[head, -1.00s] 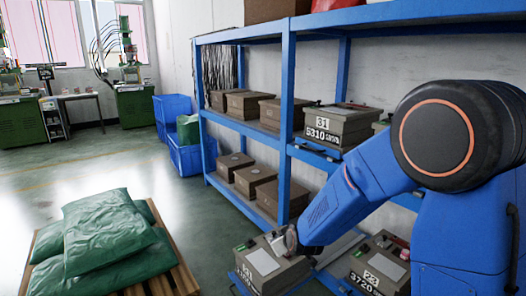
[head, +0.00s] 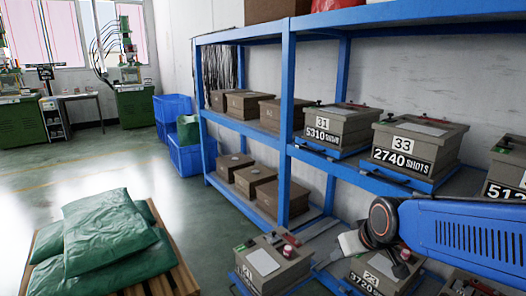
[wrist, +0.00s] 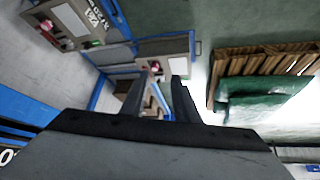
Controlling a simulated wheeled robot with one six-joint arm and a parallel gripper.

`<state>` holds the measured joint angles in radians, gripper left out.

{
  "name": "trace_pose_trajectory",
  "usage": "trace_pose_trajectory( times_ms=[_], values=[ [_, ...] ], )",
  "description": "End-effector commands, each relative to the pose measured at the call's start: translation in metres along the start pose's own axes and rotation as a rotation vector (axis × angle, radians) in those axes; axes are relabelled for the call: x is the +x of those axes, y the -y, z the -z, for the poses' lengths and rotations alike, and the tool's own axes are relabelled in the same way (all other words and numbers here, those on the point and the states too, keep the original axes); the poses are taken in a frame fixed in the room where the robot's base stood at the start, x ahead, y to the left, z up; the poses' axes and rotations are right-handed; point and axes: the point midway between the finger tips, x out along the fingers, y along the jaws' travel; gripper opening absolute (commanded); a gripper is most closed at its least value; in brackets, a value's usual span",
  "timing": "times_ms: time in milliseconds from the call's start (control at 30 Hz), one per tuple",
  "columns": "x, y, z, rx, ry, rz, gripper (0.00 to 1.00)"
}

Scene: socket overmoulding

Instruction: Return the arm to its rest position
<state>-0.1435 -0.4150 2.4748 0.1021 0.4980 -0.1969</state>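My blue arm (head: 470,238) reaches in from the right in the head view. My gripper (head: 346,244) is at its left end, in front of the lower shelf and partly above the box marked 23 (head: 378,272). In the wrist view the two dark fingers of my gripper (wrist: 158,90) stand apart with nothing between them. A brown-grey box with a pale top label (head: 264,262) sits left of my gripper, apart from it. The box marked 23 also shows in the wrist view (wrist: 42,32).
The blue shelf rack (head: 287,130) holds several mould boxes, among them 31 (head: 338,126) and 33 (head: 418,146). A pallet with green sacks (head: 106,240) stands at the left. Blue bins (head: 188,155) stand farther back. The floor between is clear.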

Motion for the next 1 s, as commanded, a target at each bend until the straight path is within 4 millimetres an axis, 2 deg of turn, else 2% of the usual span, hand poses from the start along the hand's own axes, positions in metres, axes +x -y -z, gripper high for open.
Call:
trace_pose_trajectory(
  times_ms=[33,300,533,700,1000],
  values=[
    [-0.013,-0.004,-0.01,0.018,0.008,-0.008,0.28],
    [-0.071,-0.017,-0.076,0.123,0.091,-0.051,0.28],
    [-0.106,-0.022,-0.126,0.203,0.15,-0.092,0.28],
    [-0.117,-0.022,-0.143,0.23,0.172,-0.107,0.28],
    [-0.119,-0.022,-0.146,0.235,0.176,-0.109,0.28]
  ],
)
